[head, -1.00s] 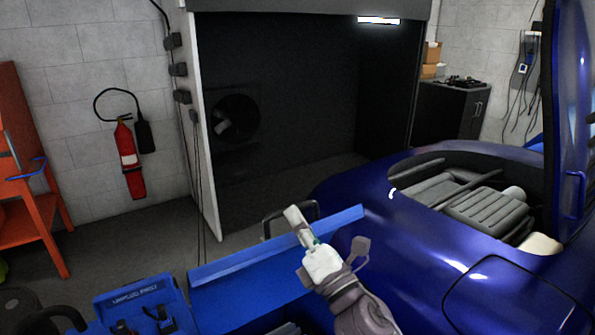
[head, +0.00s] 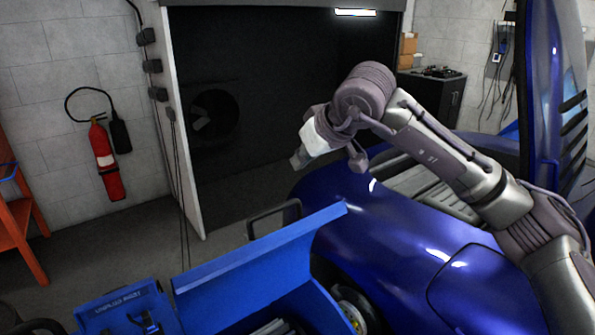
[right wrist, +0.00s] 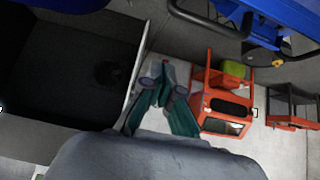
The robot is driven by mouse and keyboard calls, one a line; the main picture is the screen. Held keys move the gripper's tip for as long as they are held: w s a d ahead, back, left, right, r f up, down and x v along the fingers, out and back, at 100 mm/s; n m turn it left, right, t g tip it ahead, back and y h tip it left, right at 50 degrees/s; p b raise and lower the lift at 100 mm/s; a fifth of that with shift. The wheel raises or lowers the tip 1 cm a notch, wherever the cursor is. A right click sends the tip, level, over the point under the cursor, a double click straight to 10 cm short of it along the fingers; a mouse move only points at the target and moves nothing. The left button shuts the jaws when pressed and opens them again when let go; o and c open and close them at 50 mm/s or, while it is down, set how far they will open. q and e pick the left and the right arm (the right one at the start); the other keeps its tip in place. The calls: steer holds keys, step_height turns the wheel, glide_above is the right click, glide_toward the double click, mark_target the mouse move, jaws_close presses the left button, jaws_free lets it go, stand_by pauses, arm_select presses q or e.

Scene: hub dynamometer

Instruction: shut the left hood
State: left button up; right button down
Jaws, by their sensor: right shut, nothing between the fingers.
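The blue car (head: 400,230) fills the lower right of the head view. Its engine bay (head: 430,190) is open, and my right arm covers part of it. A raised blue hood panel (head: 537,100) with dark louvres stands nearly upright at the right edge; its upper part is cut off. I cannot tell whether this is the left hood. My right gripper (head: 297,162) is shut and empty, above the car's front left side and well left of the raised panel. Its dark green fingers also show in the right wrist view (right wrist: 160,105). My left gripper is not in view.
A red fire extinguisher (head: 106,160) hangs on the wall. A dark booth (head: 270,90) is behind the car, and an orange rack (head: 15,215) is at the left.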

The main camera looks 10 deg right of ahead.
mark_target(293, 199)
steer(key=f+p, duration=0.1)
steer(key=f, duration=0.1)
steer(key=w+f+p, duration=0.1)
steer(key=f+p, duration=0.1)
steer(key=f, duration=0.1)
steer(key=w+a+f+p, duration=0.1)
steer(key=f, duration=0.2)
steer(key=shift+w+p, duration=0.1)
steer(key=shift+p, duration=0.25)
steer(key=shift+w+a+f, duration=0.1)
